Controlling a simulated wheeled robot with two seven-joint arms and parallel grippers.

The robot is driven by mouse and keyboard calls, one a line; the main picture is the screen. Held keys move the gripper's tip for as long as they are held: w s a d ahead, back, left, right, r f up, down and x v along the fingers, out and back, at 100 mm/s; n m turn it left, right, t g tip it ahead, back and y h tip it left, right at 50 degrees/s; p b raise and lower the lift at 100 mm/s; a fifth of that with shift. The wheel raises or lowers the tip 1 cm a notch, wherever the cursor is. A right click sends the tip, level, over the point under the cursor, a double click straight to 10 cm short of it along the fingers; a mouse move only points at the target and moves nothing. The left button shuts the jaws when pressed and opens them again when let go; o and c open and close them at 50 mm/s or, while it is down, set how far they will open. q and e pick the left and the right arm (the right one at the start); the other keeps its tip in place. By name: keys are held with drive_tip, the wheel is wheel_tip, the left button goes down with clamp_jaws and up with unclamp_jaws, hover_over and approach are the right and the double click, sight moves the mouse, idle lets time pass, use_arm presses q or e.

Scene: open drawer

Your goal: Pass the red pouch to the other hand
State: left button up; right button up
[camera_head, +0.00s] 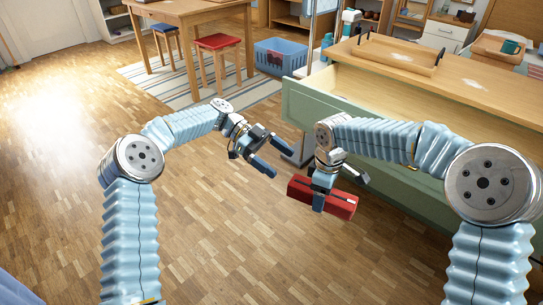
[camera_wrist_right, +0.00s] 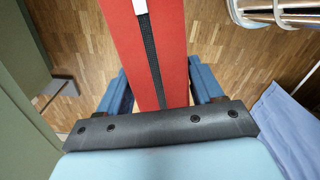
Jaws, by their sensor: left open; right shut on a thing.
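The red pouch (camera_head: 338,203) is a long red block shape with a dark strip along it, held in the air above the wooden floor. My right gripper (camera_head: 321,197) is shut on it near its middle. In the right wrist view the red pouch (camera_wrist_right: 150,50) lies between the two blue fingers of the right gripper (camera_wrist_right: 158,92), with its dark strip and a white patch facing the camera. My left gripper (camera_head: 261,158) is open and empty, to the left of the pouch and apart from it. Its blue fingers point toward the lower right, on the pouch's side.
The open green drawer (camera_head: 335,113) is behind and right of my right gripper, under a wooden top (camera_head: 480,97) bearing a wooden tray (camera_head: 400,53). A blue crate (camera_head: 280,57), red stool (camera_head: 218,42) and table stand farther back. The floor (camera_head: 230,240) between my arms is clear.

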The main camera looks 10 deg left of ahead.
sight(306, 183)
use_arm(q)
drive_tip(key=x, duration=1)
drive_tip(key=shift+d+f, duration=0.1)
drive_tip(key=shift+f, duration=0.05)
drive_tip(key=c, duration=1)
drive_tip(key=shift+c, duration=0.7)
use_arm(e)
drive_tip(key=o, duration=1.2)
drive_tip(key=shift+o, duration=0.2)
